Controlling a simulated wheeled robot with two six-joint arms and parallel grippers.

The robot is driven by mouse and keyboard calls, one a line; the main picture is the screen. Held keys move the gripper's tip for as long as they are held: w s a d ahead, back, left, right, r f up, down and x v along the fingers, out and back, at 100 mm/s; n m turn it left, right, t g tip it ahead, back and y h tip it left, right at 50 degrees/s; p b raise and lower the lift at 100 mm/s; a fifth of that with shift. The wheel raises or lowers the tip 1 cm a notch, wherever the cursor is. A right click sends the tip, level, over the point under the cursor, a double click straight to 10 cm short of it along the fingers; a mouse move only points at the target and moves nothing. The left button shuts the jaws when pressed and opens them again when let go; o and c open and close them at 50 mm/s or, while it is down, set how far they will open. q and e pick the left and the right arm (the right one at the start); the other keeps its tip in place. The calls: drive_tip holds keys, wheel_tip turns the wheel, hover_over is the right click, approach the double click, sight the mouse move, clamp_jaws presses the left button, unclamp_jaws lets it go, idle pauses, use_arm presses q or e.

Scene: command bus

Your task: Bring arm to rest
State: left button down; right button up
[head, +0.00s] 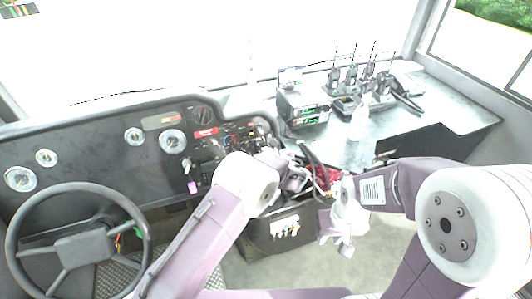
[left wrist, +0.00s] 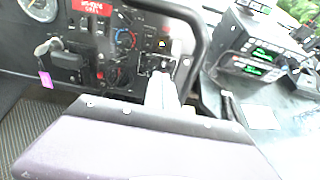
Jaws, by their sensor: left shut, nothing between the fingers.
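My left arm reaches up from the bottom of the head view, with its gripper (head: 270,158) in front of the right end of the dashboard. In the left wrist view its purple body fills the bottom, and its pale fingers (left wrist: 163,93) are shut and empty, pointing at the switch panel (left wrist: 125,45). My right arm comes in from the right.
A steering wheel (head: 80,240) stands at the left before the dashboard (head: 90,150). A black curved rail (left wrist: 195,30) is close to my left gripper. Floor is clear below.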

use_arm(q)
drive_tip(key=w+a+r+n+y+p, duration=0.1)
drive_tip(key=w+a+r+n+y, duration=0.2)
drive_tip(key=a+r, duration=0.75)
drive_tip(key=s+a+r+n+g+p, duration=0.15)
drive_tip(key=s+a+n+g, duration=0.4)
drive_tip(key=a, duration=0.85)
drive_tip(key=s+a+f+n+g+h, duration=0.1)
drive_tip(key=s+a+n+g, duration=0.1)
drive_tip(key=s+n, duration=0.5)
drive_tip(key=s+a+f+n+g+h, duration=0.1)
drive_tip(key=s+a+n, duration=0.15)
drive_tip(key=s, duration=0.75)
drive_tip(key=s+d+f+n+g+h, duration=0.1)
drive_tip(key=s+d+f+n+h, duration=0.1)
drive_tip(key=s+n, duration=0.4)
drive_tip(key=s+d+f+n+g+h, duration=0.1)
drive_tip(key=s+d+f+n+h, duration=0.2)
drive_tip(key=s+d+n, duration=0.4)
drive_tip(key=shift+f+n, duration=0.8)
use_arm(e)
drive_tip(key=r, duration=0.1)
drive_tip(key=w+r, duration=0.1)
drive_tip(key=shift+a+r, duration=0.15)
drive_tip(key=shift+r, duration=0.25)
